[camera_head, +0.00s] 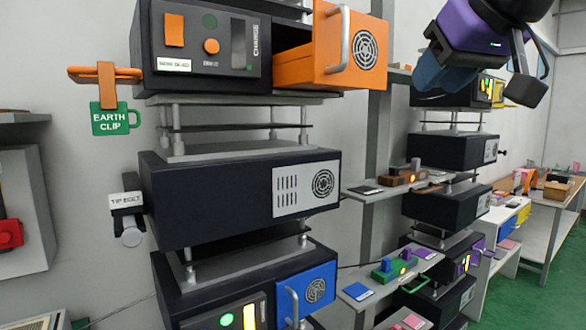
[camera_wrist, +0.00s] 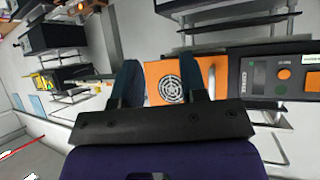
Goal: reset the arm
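My gripper (camera_head: 442,74) is raised at the upper right of the head view, with a purple body and dark blue fingers. In the wrist view my gripper (camera_wrist: 162,66) has its two fingers clearly apart with nothing held between them. The orange drawer (camera_head: 348,50) stands pulled out from the top black unit, at the left of my gripper and apart from it. Its orange front (camera_wrist: 172,84) shows in the background behind the fingers in the wrist view.
The drawer's grey handle (camera_head: 345,38) sticks out. A green earth clip tag (camera_head: 113,122) hangs at left. Black units are stacked below, one with a blue drawer (camera_head: 306,293). Side shelves (camera_head: 372,192) jut out at centre right. Green floor (camera_head: 555,290) is clear at lower right.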

